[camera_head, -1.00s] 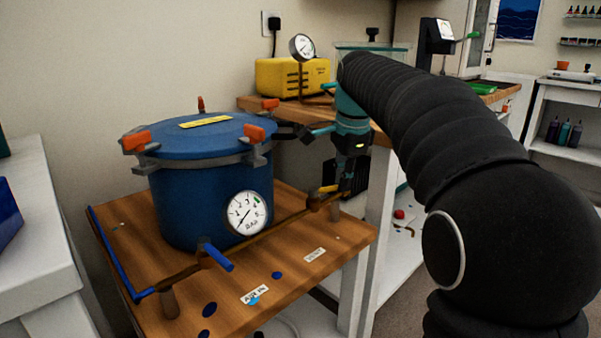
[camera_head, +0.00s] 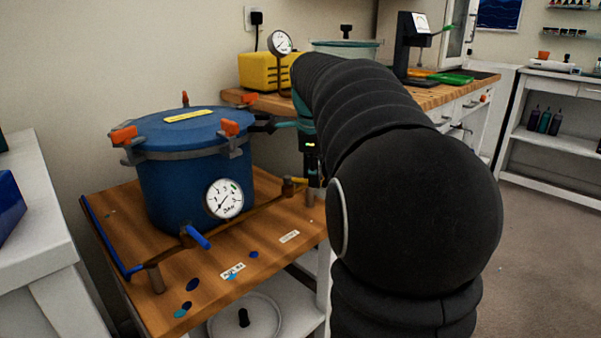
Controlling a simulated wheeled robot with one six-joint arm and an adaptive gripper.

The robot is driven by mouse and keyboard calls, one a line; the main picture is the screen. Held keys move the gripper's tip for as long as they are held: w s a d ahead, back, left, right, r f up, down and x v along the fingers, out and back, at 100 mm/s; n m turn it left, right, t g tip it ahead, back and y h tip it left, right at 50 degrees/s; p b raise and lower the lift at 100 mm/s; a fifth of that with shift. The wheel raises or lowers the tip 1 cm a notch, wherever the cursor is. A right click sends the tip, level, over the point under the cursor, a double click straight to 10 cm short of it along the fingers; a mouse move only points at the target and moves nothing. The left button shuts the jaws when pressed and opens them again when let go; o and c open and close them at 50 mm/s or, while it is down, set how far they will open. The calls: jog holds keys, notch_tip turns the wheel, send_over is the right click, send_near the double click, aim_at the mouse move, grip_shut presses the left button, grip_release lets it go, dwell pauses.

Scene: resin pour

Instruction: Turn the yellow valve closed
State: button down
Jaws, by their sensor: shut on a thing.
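The yellow valve's handle (camera_head: 299,181) shows as a short yellow lever on a brass body, at the right end of the brass pipe along the wooden table. My gripper (camera_head: 314,180) is at the handle's right end and shut on it. My arm hides most of the gripper and the contact, so the handle's full angle cannot be made out. A second valve with a blue handle (camera_head: 198,237) sits further left on the pipe. The blue pressure pot (camera_head: 180,185) has orange clamps and a round gauge (camera_head: 224,198) facing me.
The wooden table (camera_head: 262,225) carries the pot, pipe and labels. A white cabinet (camera_head: 35,240) stands close on the left. A workbench behind holds a yellow box (camera_head: 257,71) and another gauge (camera_head: 280,42). Open floor (camera_head: 540,255) lies to the right.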

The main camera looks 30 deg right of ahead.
dwell(0.4)
jog(key=c, duration=1.2)
grip_release()
jog(key=shift+r, duration=0.1)
notch_tip(320, 180, up, 12)
jog(key=s+a, duration=0.1)
jog(key=shift+s+a+f, duration=0.2)
jog(key=shift+s+a, duration=0.1)
jog(key=shift+s, duration=0.05)
